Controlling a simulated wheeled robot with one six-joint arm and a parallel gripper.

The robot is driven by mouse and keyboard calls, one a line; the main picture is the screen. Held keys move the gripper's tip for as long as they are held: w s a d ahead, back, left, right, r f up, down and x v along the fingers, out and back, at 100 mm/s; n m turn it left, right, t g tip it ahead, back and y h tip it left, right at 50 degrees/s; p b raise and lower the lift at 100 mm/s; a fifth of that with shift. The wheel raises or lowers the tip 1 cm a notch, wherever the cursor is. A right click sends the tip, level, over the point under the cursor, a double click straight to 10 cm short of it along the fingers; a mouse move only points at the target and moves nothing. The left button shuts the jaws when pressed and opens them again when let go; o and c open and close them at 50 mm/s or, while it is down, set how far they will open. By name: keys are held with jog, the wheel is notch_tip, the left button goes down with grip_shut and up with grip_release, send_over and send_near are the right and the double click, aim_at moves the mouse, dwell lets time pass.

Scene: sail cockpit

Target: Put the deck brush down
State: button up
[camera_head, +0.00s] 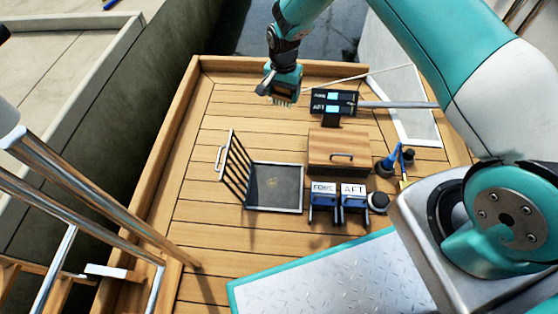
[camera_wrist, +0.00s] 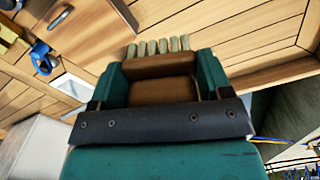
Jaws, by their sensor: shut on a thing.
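My gripper (camera_head: 283,84) hangs over the far part of the planked deck, near the back edge. It is shut on the deck brush (camera_head: 282,95), whose pale bristles point down below the jaws. In the wrist view the brush (camera_wrist: 162,66) shows as a brown block with a row of tan bristles between the teal fingers of my gripper (camera_wrist: 158,75). The brush appears held above the planks, but the height is hard to tell. Part of the brush is hidden by the jaws.
On the deck (camera_head: 205,170) stand an open slatted hatch cover (camera_head: 235,170) beside a dark framed hatch (camera_head: 272,187), a wooden box (camera_head: 338,151), a dark labelled panel (camera_head: 333,102), and blue FORE and AFT holders (camera_head: 338,200). Planks left of the hatch are clear.

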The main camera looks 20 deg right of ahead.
jog(key=shift+m, duration=0.5)
jog(key=f+b, duration=0.3)
jog(key=f, duration=0.3)
jog(key=a+f+b, duration=0.1)
jog(key=f+b, duration=0.3)
jog(key=f, duration=0.3)
jog(key=w+f+b, duration=0.1)
jog(key=f+b, duration=0.2)
jog(key=f, duration=0.4)
jog(key=shift+a+b, duration=0.15)
jog(key=shift+b, duration=0.15)
jog(key=shift+f+b, duration=1.55)
jog(key=shift+f, duration=0.9)
jog(key=shift+f, duration=0.15)
jog(key=o, duration=0.9)
